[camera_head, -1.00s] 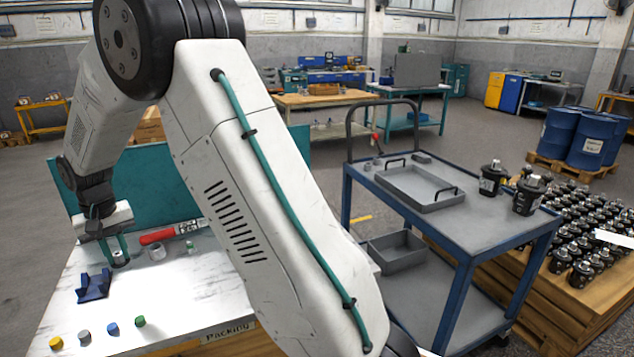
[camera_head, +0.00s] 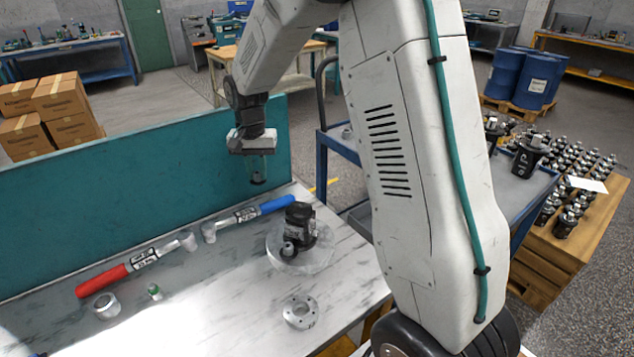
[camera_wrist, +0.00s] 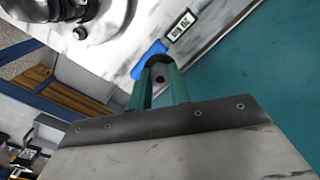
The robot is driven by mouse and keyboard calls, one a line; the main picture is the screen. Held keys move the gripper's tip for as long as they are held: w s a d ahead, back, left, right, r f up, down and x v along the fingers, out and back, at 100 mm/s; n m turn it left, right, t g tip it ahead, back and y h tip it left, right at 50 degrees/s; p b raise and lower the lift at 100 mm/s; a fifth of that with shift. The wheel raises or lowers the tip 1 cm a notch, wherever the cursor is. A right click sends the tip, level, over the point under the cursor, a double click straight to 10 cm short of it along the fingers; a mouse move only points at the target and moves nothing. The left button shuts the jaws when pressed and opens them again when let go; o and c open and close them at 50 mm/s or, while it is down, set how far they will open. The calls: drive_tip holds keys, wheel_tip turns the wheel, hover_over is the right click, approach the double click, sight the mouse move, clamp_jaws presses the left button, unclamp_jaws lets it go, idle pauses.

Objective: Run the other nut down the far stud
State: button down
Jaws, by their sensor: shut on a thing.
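My gripper (camera_head: 256,178) hangs above the bench's far side, in front of the teal panel. Its teal fingers are shut on a small dark nut (camera_head: 257,179), which also shows between the fingertips in the wrist view (camera_wrist: 160,70). The black motor (camera_head: 300,217) stands on a round pale base (camera_head: 312,260) to the right of and below my gripper in the head view. My gripper is apart from it. Part of the motor and its base shows at the top left of the wrist view (camera_wrist: 70,12). I cannot make out the far stud.
A red-handled wrench (camera_head: 104,281) and a blue-handled wrench (camera_head: 246,215) lie on the bench (camera_head: 215,290). A grey ring (camera_head: 107,305), a small green part (camera_head: 155,291) and a holed flange (camera_head: 300,312) lie nearer. The teal panel (camera_head: 130,190) borders the back.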

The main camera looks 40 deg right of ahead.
drive_tip(key=s+d+f+m, duration=0.1)
drive_tip(key=s+d+m, duration=0.6)
drive_tip(key=s+m, duration=0.4)
drive_tip(key=shift+s+d+f, duration=0.1)
drive_tip(key=shift+s+f, duration=0.25)
drive_tip(key=shift+f, duration=0.55)
drive_tip(key=shift+s+d+f, duration=0.1)
drive_tip(key=shift+s+f, duration=0.2)
drive_tip(key=shift+f, duration=0.65)
drive_tip(key=shift+s+f, duration=0.35)
drive_tip(key=shift+f, duration=0.55)
drive_tip(key=shift+f, duration=0.4)
drive_tip(key=c, duration=1.5)
unclamp_jaws()
drive_tip(key=shift+r, duration=0.25)
